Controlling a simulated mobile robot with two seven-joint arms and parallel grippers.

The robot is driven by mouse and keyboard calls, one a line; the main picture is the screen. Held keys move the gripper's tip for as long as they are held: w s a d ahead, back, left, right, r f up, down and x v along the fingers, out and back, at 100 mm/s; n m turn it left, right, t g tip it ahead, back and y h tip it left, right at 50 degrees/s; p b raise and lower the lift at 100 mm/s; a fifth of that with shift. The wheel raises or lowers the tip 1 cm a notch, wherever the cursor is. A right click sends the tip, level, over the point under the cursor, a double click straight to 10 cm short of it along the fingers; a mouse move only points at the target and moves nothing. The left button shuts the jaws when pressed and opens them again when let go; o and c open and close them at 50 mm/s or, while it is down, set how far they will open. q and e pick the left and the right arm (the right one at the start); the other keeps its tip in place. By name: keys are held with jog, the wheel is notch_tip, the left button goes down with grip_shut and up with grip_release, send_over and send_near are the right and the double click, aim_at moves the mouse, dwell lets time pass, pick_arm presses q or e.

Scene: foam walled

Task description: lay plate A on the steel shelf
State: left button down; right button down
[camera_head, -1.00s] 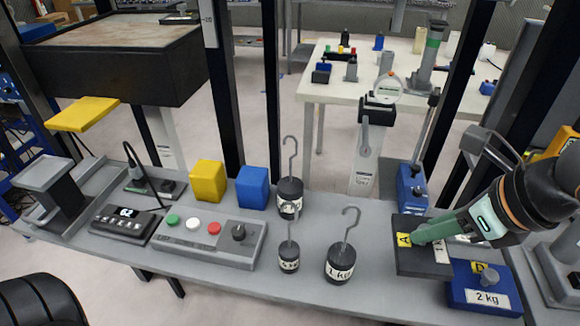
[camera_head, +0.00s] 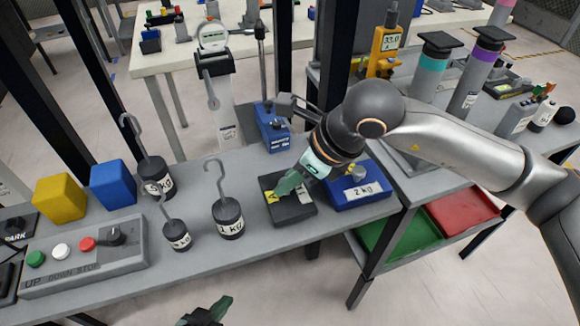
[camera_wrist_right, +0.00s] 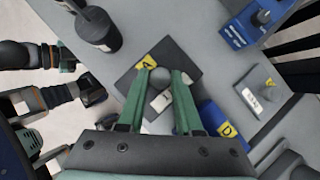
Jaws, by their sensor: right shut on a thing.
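Plate A (camera_head: 299,212) is a dark square plate with a yellow label, lying on the grey bench beside blue plate D (camera_head: 358,203). My right gripper (camera_head: 284,186) reaches down over plate A. In the right wrist view its green fingers (camera_wrist_right: 162,74) are shut on the grey knob of plate A (camera_wrist_right: 131,82). Plate D (camera_wrist_right: 212,118) is close by there. My left gripper (camera_head: 215,310) is partly in view at the bottom edge, away from the bench; its jaw opening is unclear. A grey metal shelf unit (camera_head: 425,183) stands right of the bench.
Several hooked weights (camera_head: 228,220) stand left of plate A. A blue device (camera_head: 272,128) stands behind it. The shelf unit carries tall cylinders (camera_head: 428,70) and a yellow meter (camera_head: 383,52) on top, with green (camera_head: 400,228) and red (camera_head: 462,215) trays below.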

jog(key=shift+f, duration=1.2)
jog(key=c, duration=0.6)
grip_release()
jog(key=shift+f, duration=0.15)
jog(key=v, duration=1.2)
jog(key=shift+p, duration=0.4)
